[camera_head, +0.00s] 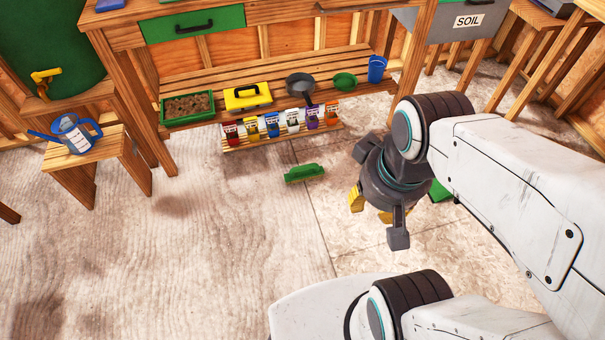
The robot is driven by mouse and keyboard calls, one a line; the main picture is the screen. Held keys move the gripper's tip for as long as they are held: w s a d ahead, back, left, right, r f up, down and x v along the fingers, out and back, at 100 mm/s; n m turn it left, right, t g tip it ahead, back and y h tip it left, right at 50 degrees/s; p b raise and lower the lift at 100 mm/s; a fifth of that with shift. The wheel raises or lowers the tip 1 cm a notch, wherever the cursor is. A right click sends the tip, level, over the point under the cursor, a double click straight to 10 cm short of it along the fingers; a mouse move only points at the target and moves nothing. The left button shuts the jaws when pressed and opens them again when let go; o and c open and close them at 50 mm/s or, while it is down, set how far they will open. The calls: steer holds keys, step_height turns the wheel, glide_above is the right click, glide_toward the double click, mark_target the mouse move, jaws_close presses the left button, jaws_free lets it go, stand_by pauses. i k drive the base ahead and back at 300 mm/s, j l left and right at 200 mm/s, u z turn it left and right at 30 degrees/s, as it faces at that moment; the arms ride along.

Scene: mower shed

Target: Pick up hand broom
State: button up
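A small green object (304,173) with a raised handle-like top lies on the floor in front of the bench; it looks like the hand broom, though its bristles cannot be made out. My gripper (376,219) hangs to the right of it and nearer to me, pointing down. Its fingers, with yellow parts, are spread apart, and nothing shows between them. The gripper and the green object are apart. Another green piece (438,191) lies on the floor behind my arm, mostly hidden, so I cannot tell what it is.
A wooden bench (270,68) bears a green tray (187,108), yellow box (247,96), dark pan (300,84) and blue cup (376,69). Seed packets (272,126) stand on a low rack. A stool (85,160) holds a watering can (74,134). The left floor is clear.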

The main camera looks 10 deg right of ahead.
mark_target(297, 174)
steer(key=z, duration=1.45)
steer(key=k+l, duration=0.15)
steer(key=k, duration=0.2)
steer(key=k+l, duration=0.15)
steer(key=k, duration=0.2)
steer(key=u, duration=1.25)
steer(key=i+u, duration=0.5)
steer(key=i+l+u, duration=0.15)
steer(key=i+u, duration=0.15)
steer(key=u, duration=0.15)
steer(key=i+l+u, duration=0.3)
steer(key=u, duration=0.2)
steer(key=i+l+u, duration=0.55)
steer(key=l+u, duration=0.4)
